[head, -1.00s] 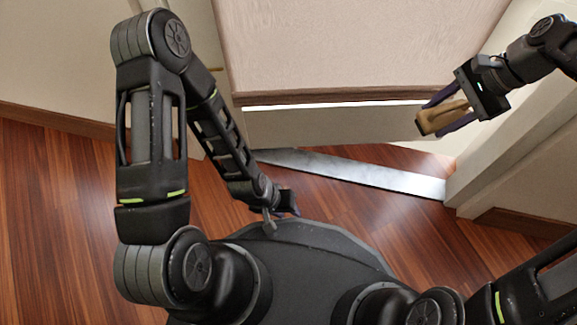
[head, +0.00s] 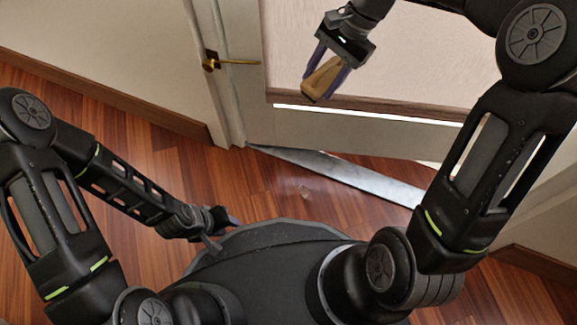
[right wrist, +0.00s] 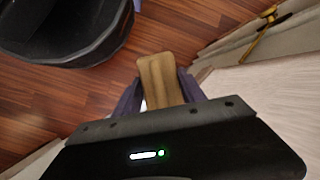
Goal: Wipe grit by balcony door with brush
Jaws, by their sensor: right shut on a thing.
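A tan wooden brush (head: 323,79) is held between the purple fingers of my right gripper (head: 328,72), in front of the door panel and above the floor. In the right wrist view the brush (right wrist: 160,82) sticks out between the fingers; its bristles cannot be made out. A small pale patch of grit (head: 304,190) lies on the wood floor near the metal door sill (head: 340,174). The brush is well apart from it. My left gripper (head: 226,218) is low beside my base; its fingers are too small to judge.
The balcony door (head: 400,60) has a brass handle (head: 228,63) on its left, also in the right wrist view (right wrist: 262,35). Walls with brown skirting (head: 110,95) flank it. Open wood floor lies between my base and the sill.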

